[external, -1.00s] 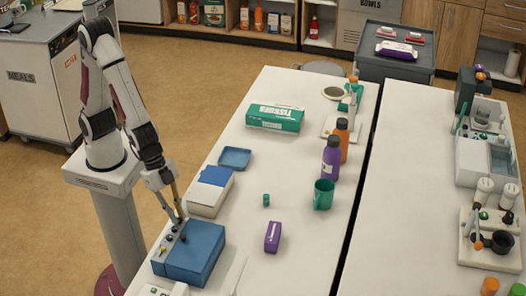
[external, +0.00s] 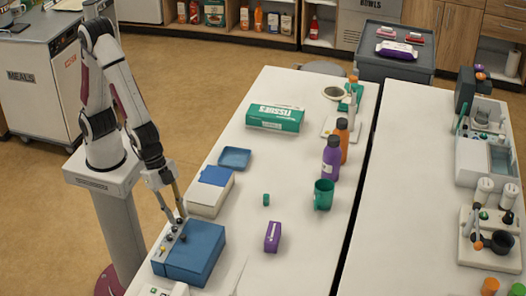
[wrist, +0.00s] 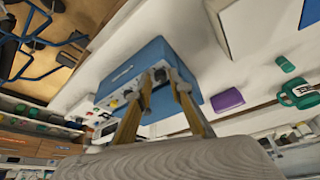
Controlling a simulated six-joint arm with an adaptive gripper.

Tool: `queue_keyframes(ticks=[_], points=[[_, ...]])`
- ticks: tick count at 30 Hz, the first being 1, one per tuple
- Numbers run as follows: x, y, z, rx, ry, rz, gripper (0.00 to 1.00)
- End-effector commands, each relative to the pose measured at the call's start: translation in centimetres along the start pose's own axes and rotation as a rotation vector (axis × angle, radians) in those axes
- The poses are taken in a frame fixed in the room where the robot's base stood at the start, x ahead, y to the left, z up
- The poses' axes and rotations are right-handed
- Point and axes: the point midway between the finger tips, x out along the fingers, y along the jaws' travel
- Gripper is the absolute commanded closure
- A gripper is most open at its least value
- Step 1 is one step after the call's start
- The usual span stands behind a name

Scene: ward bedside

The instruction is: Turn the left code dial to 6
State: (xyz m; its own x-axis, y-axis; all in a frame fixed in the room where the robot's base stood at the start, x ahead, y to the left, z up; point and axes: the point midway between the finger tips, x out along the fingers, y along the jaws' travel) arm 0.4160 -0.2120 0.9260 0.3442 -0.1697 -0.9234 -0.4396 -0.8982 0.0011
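A blue box (external: 196,258) stands at the near left end of the white table. Small knobs sit along its left edge: dark ones, such as a dark knob (external: 183,239), and a yellow one (external: 162,249). My gripper (external: 177,219) points down at the far end of this row. Its two fingers are spread apart. In the wrist view the box (wrist: 128,72) lies behind the fingertips of my gripper (wrist: 160,78), with a dark knob close to them. I cannot tell whether the fingers touch it. The numbers on the dials are too small to read.
A white box with a blue top (external: 212,190) stands just beyond the blue box. A blue tray (external: 235,158), a purple box (external: 272,237), a small green piece (external: 266,200) and a green mug (external: 323,195) stand further off. The table between them is clear.

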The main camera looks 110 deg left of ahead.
Motion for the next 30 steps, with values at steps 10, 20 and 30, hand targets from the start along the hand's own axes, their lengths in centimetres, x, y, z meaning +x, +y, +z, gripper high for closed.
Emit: queue_keyframes(ticks=[10, 20, 30], points=[[-0.4, -0.1, 0.0, 0.0, 0.0, -0.001, 0.79], [-2.7, 0.0, -0.1, -0.002, 0.002, 0.0, 0.79], [-6.0, 0.0, -0.1, 0.0, 0.003, 0.0, 0.79]])
